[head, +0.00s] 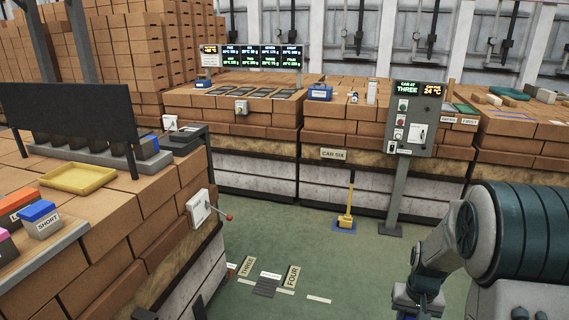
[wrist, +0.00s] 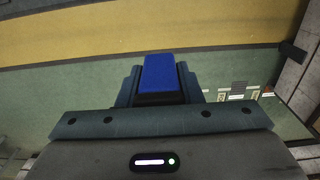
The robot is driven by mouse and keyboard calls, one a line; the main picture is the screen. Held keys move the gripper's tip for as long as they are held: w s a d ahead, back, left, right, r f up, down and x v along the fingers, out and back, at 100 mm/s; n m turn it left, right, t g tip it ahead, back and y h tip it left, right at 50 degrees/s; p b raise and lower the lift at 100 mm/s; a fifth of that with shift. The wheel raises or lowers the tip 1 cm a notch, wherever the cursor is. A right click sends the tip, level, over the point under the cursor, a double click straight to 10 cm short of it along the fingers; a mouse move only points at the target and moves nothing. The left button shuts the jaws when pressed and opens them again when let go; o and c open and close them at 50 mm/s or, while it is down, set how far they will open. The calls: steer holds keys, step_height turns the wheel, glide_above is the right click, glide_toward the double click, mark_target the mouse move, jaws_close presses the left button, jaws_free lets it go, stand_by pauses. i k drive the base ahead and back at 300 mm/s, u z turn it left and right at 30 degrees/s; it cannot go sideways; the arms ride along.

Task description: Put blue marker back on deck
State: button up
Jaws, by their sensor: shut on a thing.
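A blue-topped block, the blue marker (wrist: 159,72), is between the fingers of my gripper (wrist: 160,92) in the wrist view. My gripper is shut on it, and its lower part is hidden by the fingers. In the head view my arm hangs at the lower right, over the green floor and away from the brick benches; the fingertips and the held marker are not clearly seen there. Another blue-topped block labelled SHORT (head: 43,225) stands on a grey slab (head: 50,254) at the left. I cannot tell which surface is the deck.
Orange (head: 14,205) and pink (head: 7,247) blocks stand near the SHORT block. A yellow tray (head: 77,178) lies behind them. A lever box (head: 200,208) juts from the bench side. A control post (head: 402,150) and yellow-handled floor tool (head: 347,217) stand ahead.

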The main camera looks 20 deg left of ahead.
mark_target(78, 208)
steer(key=i, duration=1.35)
steer(key=u, duration=0.75)
steer(key=i, duration=0.9)
steer(key=u, duration=1.6)
steer(key=i, duration=0.65)
steer(key=u, duration=0.55)
